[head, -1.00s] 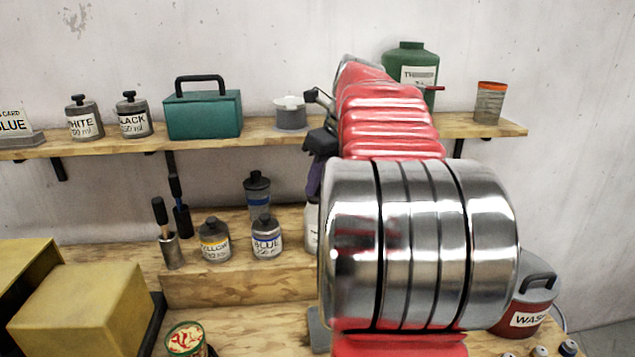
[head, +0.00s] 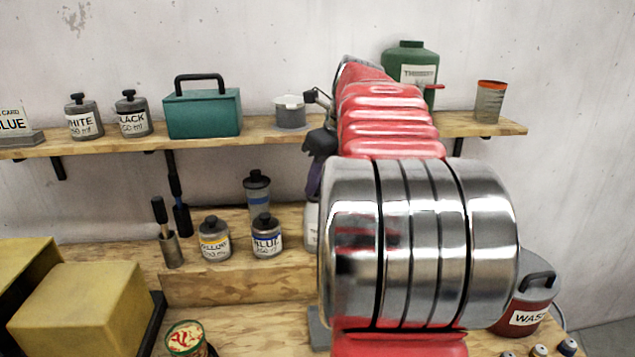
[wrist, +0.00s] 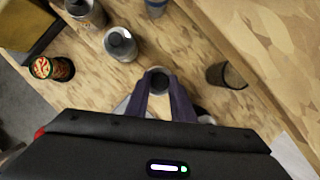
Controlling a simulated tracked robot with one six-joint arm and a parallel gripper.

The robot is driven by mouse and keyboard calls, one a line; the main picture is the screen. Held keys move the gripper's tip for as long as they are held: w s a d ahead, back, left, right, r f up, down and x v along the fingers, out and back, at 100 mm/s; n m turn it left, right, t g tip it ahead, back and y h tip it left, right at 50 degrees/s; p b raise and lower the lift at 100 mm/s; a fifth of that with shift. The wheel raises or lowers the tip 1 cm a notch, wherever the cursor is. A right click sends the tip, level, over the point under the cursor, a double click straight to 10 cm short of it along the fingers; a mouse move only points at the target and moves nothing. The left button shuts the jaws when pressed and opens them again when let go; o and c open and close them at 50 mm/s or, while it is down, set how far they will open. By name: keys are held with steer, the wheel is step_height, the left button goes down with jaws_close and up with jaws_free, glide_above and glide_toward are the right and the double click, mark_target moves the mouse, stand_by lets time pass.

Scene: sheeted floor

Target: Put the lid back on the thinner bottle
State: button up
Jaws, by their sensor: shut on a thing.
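My gripper (wrist: 157,82) points down with its two purple fingers shut on a small round dark lid (wrist: 156,77). In the head view my gripper (head: 315,178) is largely hidden behind my red and silver arm. A pale bottle (head: 311,228) stands upright on the wooden step right below the fingers, partly covered by my arm. I cannot tell whether the lid touches it. A large green jug (head: 418,62) stands on the upper shelf; its label begins with "TH", and its lower part is hidden by my arm.
Yellow (head: 214,240) and blue (head: 266,238) paint bottles and a taller dark-capped bottle (head: 258,195) stand left of my gripper. A brush holder (head: 171,249), an open can (head: 186,338) and yellow boxes (head: 85,315) lie further left. A red waste container (head: 530,300) is at right.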

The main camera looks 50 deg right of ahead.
steer(key=o, duration=1.1)
steer(key=shift+o, duration=0.5)
steer(key=o, duration=0.4)
steer(key=shift+c, duration=0.2)
steer(key=shift+r, duration=0.1)
steer(key=shift+r, duration=3.4)
steer(key=shift+c, duration=0.3)
jaws_close()
